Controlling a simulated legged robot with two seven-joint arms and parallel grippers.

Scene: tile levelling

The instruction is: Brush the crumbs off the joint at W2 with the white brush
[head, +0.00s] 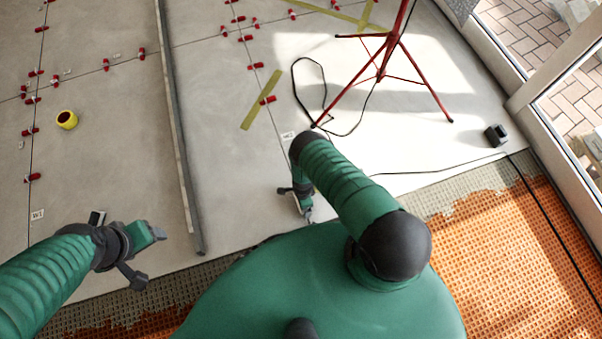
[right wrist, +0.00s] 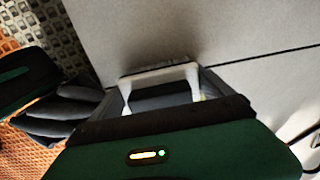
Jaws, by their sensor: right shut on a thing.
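The W2 label (head: 288,135) lies beside a thin dark joint that runs down toward my right gripper (head: 306,213). The right gripper is low over the tiles near the lower end of this joint. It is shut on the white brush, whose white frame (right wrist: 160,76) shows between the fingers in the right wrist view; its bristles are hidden. The joint (right wrist: 262,56) also crosses the upper right of that view. I cannot make out crumbs on it. My left gripper (head: 152,233) is over the tiles at lower left; its finger opening is unclear.
A long grey straightedge (head: 181,140) lies left of the joint. A red tripod (head: 383,70) with a black cable stands at upper right. A yellow tape roll (head: 66,119), red clips and a W1 label (head: 37,214) are on the left tiles. Orange matting (head: 520,260) borders the front right.

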